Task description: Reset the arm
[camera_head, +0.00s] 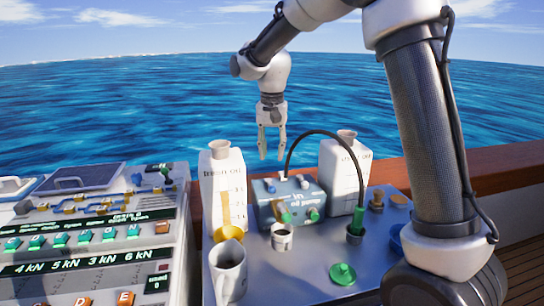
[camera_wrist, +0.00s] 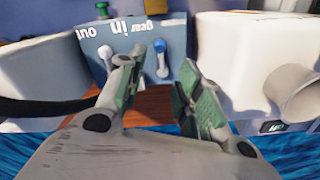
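My gripper (camera_head: 271,142) hangs pointing down above and behind the blue pump box in the head view, with the sea behind it. In the wrist view its two fingers (camera_wrist: 158,95) stand apart with nothing between them, so it is open and empty. The blue box (camera_head: 291,197) carries small blue and green knobs and lettering; in the wrist view the box (camera_wrist: 120,45) shows upside-down text and a blue lever beyond the fingertips. My arm reaches in from the upper right.
White bottles (camera_head: 222,190) and (camera_head: 341,175) flank the box. A black hose (camera_head: 320,133) arches over it. A white cup (camera_head: 228,268), a small can (camera_head: 282,237) and a green cap (camera_head: 343,273) stand on the grey top (camera_head: 285,285). A control panel (camera_head: 95,240) is at left.

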